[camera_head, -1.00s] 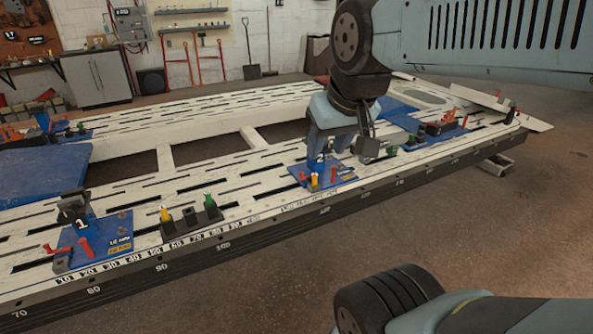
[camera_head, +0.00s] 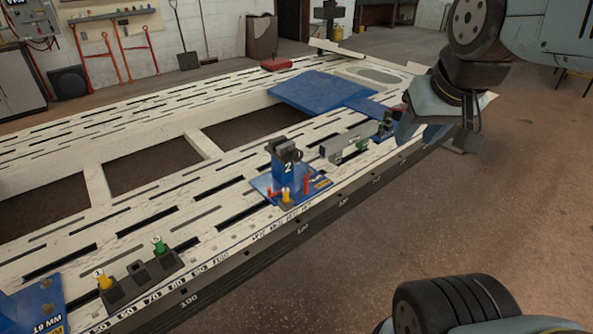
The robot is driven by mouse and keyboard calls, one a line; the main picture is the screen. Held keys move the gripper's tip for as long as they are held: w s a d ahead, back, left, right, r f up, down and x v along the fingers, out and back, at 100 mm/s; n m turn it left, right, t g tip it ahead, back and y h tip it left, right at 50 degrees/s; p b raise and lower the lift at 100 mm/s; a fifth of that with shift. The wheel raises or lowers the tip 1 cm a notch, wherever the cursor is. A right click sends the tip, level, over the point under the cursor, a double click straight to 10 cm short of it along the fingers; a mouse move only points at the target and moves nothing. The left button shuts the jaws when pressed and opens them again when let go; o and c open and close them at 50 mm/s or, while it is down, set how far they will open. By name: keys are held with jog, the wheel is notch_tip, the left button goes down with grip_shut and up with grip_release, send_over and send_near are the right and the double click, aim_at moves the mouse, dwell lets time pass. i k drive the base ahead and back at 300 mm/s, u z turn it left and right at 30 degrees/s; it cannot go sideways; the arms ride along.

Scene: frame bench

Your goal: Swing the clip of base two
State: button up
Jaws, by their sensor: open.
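Base two (camera_head: 284,172) is a blue post marked 2 on a blue plate, standing on the slotted white frame bench near its front edge. Its dark clip (camera_head: 285,149) sits on top of the post; I cannot tell whether it is swung open or closed. A yellow-topped pin (camera_head: 286,195) and red parts (camera_head: 306,184) stand on the plate. My gripper (camera_head: 404,138) is at the right, clear of base two, over the far right part of the bench. It is open, and no held thing shows. Its fingertips are partly hard to make out.
A dark rack with a yellow pin (camera_head: 104,281) and a green pin (camera_head: 159,244) sits at front left. A grey block (camera_head: 346,142) and green part (camera_head: 362,145) lie between base two and my gripper. A blue plate (camera_head: 322,92) lies behind. Openings (camera_head: 230,130) cut the bench.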

aim_at(269, 189)
jog(key=u, duration=0.2)
jog(key=i, duration=1.1)
jog(key=u, duration=0.85)
jog(key=k, duration=0.75)
jog(key=u, duration=0.15)
jog(key=i, duration=0.75)
jog(key=z, duration=0.1)
